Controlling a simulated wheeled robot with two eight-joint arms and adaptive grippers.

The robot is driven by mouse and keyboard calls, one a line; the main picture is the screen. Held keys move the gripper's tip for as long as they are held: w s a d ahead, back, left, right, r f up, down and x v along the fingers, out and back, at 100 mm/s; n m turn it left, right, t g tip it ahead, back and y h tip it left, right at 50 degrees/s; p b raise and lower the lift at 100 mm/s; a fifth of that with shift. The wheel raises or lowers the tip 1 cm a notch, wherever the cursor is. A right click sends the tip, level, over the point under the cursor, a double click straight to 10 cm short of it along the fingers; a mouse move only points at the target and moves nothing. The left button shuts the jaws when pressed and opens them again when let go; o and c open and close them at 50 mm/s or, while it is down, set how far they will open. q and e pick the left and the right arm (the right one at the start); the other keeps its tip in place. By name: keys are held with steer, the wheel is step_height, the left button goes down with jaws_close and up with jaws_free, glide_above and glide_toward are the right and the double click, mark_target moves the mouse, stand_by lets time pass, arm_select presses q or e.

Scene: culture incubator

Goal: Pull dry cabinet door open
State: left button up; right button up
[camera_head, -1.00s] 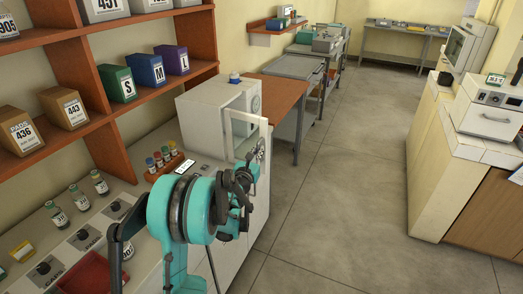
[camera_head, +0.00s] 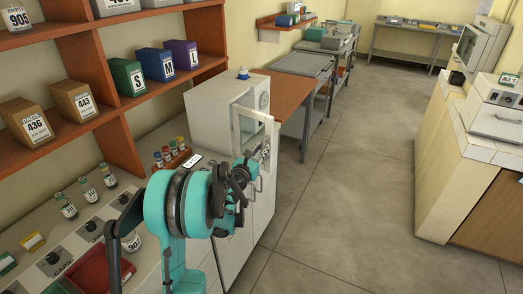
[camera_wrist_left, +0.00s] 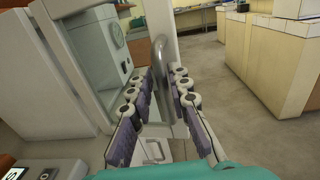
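The dry cabinet (camera_head: 209,117) is a white box on the counter, left of centre in the head view. Its framed door (camera_head: 250,112) stands ajar, and a round dial shows behind it. In the left wrist view, the cabinet's grey interior (camera_wrist_left: 88,50) is visible on the left. The door's grey curved handle (camera_wrist_left: 160,60) rises between the finger pads of my left gripper (camera_wrist_left: 161,85). The fingers stand apart around the handle, with gaps visible beside it. In the head view, my left gripper (camera_head: 260,160) is at the door, partly hidden by its arm. My right gripper is not visible.
A rack of small bottles (camera_head: 172,156) stands left of the cabinet. Vials and a red tray (camera_head: 93,268) are nearer on the counter. An orange shelf (camera_head: 90,110) with boxes is above. Open floor (camera_head: 345,200) lies to the right, before a tiled counter (camera_head: 440,150).

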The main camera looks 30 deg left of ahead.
arm_select(q)
steer(key=shift+s+d, duration=0.1)
steer(key=s+d, duration=0.1)
steer(key=s, duration=1)
steer(key=shift+s, duration=0.4)
steer(key=s+d+r+n+g+y, duration=0.25)
steer(key=r+n+y, duration=0.4)
steer(key=n, duration=1.05)
steer(key=s+d+f+n+g+h, duration=0.4)
steer(key=s+d+f+n, duration=0.1)
steer(key=s+d+n, duration=0.4)
steer(key=s+d+f+n+g+h, duration=0.4)
steer(key=s+d+f+n, duration=0.2)
steer(key=s+d, duration=0.5)
steer(key=n, duration=0.2)
steer(key=shift+d+f+n, duration=0.15)
steer(key=shift+d+n, duration=0.25)
